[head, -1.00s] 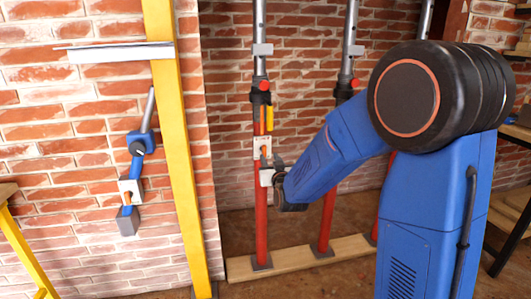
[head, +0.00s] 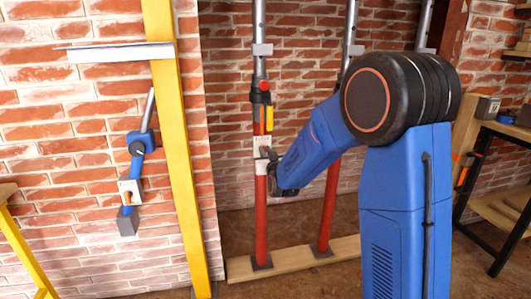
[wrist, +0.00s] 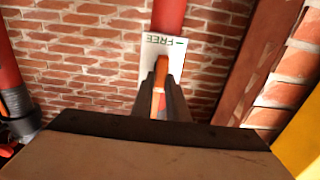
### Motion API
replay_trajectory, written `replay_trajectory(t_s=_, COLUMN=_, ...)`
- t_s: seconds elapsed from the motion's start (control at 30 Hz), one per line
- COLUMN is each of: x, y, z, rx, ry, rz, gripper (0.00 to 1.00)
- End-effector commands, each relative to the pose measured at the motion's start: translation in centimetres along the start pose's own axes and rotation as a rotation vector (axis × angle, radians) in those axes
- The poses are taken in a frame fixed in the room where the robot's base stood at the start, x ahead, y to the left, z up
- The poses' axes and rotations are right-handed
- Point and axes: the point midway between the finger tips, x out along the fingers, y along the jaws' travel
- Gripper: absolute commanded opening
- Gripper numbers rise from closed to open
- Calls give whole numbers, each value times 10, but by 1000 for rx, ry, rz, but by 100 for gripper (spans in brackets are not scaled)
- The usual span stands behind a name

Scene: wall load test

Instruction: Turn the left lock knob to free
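The orange lock knob (wrist: 160,82) sits on a white plate (wrist: 178,47) marked FREE with a dash mark beside the word. The plate is on the left red prop (head: 261,215), and it also shows in the head view (head: 262,141). My gripper (wrist: 161,83) has its two dark fingers on either side of the knob, close against it, and appears shut on it. The knob leans slightly right at its top, close to the word FREE. In the head view my gripper (head: 267,160) covers most of the knob.
A second red prop (head: 328,210) stands to the right on the same wooden sill (head: 300,258). A yellow post (head: 178,150) and a blue jointed fixture (head: 139,143) with its own plate are at left. A black-legged bench (head: 490,200) stands at right.

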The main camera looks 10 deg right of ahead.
Motion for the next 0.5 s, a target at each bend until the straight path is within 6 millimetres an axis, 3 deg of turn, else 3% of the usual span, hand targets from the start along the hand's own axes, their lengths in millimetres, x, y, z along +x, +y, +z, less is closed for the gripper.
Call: replay_trajectory(t_s=0.5, x=0, y=1, z=0, rx=82, ry=0, rz=0, gripper=0)
